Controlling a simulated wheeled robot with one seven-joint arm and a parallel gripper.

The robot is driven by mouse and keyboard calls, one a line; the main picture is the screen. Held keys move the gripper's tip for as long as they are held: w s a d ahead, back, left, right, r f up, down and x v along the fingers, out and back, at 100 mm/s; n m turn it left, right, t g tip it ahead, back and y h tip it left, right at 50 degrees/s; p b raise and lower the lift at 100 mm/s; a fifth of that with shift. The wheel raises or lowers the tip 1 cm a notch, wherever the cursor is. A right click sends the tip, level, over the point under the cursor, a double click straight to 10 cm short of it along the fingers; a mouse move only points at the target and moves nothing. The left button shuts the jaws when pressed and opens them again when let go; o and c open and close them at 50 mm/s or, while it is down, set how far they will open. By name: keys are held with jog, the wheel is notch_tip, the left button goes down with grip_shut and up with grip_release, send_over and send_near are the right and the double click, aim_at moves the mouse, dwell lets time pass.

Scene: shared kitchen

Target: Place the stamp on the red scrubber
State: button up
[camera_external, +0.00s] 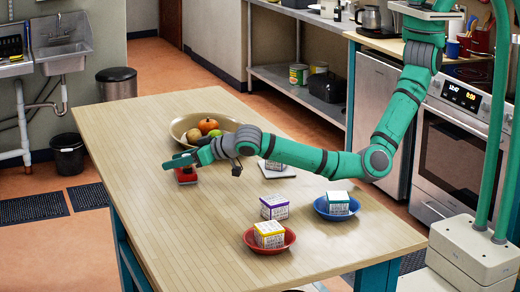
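My gripper (180,160) is at the left end of my outstretched arm, low over the far left part of the wooden table. A small red block-like thing (186,175) is right under it, possibly the red scrubber. The gripper partly covers it, and I cannot tell if they touch. I cannot make out a stamp; it may be hidden at the gripper or too small to tell. The fingers are too small and covered to show whether they are open or shut.
A wide bowl of fruit (181,126) stands behind my arm. A white flat square (283,173) bears a box partly hidden by my arm. A purple-topped box (274,207) stands near a red bowl (290,239) and a blue bowl (322,211), each holding a box. The table's front left is clear.

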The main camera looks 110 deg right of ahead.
jog(key=shift+r, duration=0.2)
jog(key=v, duration=1.2)
